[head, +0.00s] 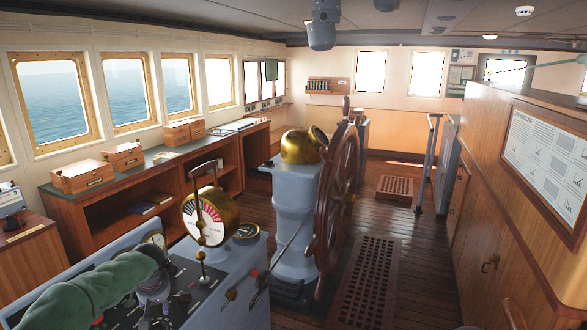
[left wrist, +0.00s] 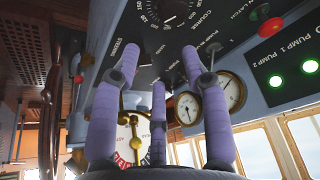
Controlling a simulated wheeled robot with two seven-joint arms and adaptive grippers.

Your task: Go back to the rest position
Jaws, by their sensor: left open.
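My left arm, in a green sleeve, comes in from the lower left in the head view. My left gripper (head: 163,298) is over the dark top of the grey control console (head: 245,290). In the left wrist view the left gripper (left wrist: 160,62) shows purple fingers spread apart, with nothing between them. The panel with its dials and labels lies beyond the fingertips. I cannot tell how far the fingers are from the panel. I do not see my right gripper in either view.
A brass telegraph dial (head: 208,217) stands on the console close to the left gripper, with a small lever (head: 202,268) before it. A wooden steering wheel (head: 336,200) and brass-topped pedestal (head: 298,195) stand beyond. Wooden boxes (head: 82,176) line the window counter.

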